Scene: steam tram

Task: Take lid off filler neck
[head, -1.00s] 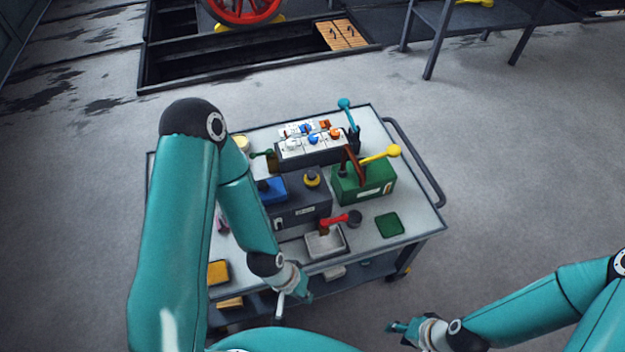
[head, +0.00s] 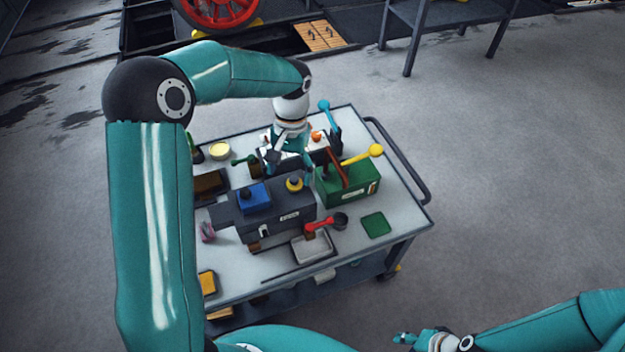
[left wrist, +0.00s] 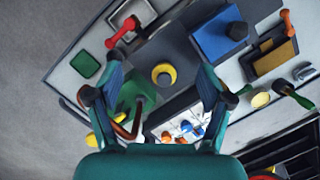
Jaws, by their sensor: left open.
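A round yellow lid with a dark knob (head: 294,184) sits on top of the dark grey box (head: 275,218) on the cart. It also shows between my fingers in the left wrist view (left wrist: 163,75). The filler neck under it is hidden. My left gripper (head: 288,168) is open above the lid, pointing down, with one finger on each side. In the left wrist view the left gripper (left wrist: 159,68) is spread wide, and its fingers appear apart from the lid. My right gripper (head: 406,339) is low at the front right, away from the cart; its fingers are too small to read.
A blue block with a dark knob (head: 254,198) sits beside the lid on the grey box. The green box (head: 349,190) with a yellow-knobbed lever (head: 375,151) stands close right. A red-handled tool (head: 320,226) lies near the grey tray (head: 312,249) in front.

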